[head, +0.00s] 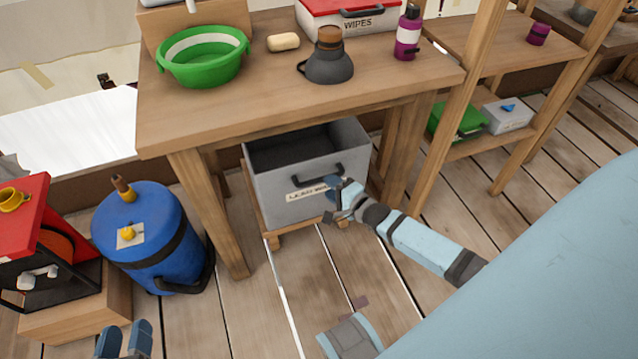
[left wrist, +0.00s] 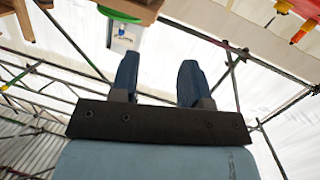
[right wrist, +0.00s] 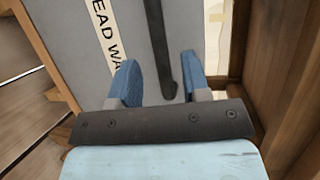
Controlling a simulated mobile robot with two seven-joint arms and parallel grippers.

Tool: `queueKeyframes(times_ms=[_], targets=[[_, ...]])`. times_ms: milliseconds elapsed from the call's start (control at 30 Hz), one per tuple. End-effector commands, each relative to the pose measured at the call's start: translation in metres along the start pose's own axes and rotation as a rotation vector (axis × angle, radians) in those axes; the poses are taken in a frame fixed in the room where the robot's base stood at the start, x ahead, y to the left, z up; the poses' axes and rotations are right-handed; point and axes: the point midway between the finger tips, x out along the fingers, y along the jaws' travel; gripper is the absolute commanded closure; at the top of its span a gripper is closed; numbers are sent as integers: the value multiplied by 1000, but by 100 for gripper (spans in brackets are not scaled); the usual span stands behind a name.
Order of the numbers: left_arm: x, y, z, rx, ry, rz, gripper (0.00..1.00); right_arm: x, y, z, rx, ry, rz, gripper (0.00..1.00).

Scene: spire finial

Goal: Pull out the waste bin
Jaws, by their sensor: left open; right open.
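The waste bin (head: 280,193) is a grey open-topped box under the wooden workbench, with a dark handle (head: 318,176) and a lettered label on its front. My right gripper (head: 337,198) is open at the bin's front, near the label and handle. In the right wrist view the bin's front (right wrist: 85,50) fills much of the picture, and the dark handle bar (right wrist: 158,45) runs down between the two fingers; I cannot tell how deep it sits between them. My left gripper (head: 125,338) is open and empty at the lower left, away from the bin.
The bin stands on low wooden runners (head: 272,240) between the workbench legs (head: 205,210). A blue drum (head: 155,245) and a red-topped box (head: 22,225) stand to the left. A green basin (head: 203,70) is on the workbench (head: 260,100). The plank floor in front of the bin is clear.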

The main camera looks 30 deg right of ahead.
Motion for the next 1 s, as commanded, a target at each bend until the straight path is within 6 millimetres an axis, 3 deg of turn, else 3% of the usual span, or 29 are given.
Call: queueKeyframes(times_ms=[100, 300, 667, 700, 867, 900, 1000], targets=[[2, 5, -10, -7, 62, 21, 57, 24, 2, 0, 0, 1, -2, 57], [3, 12, -23, -16, 128, 45, 57, 46, 2, 0, 0, 0, 1, 57], [3, 14, -29, -20, 149, 52, 57, 52, 0, 0, -1, 0, 1, 57], [3, 14, -29, -20, 149, 52, 57, 52, 0, 0, -1, 0, 1, 59], [3, 14, -29, -20, 149, 52, 57, 52, 0, 0, -1, 0, 1, 96], [3, 14, -29, -20, 149, 52, 57, 52, 0, 0, -1, 0, 1, 100], [3, 14, -28, -20, 148, 52, 57, 52, 0, 0, -1, 0, 1, 100]])
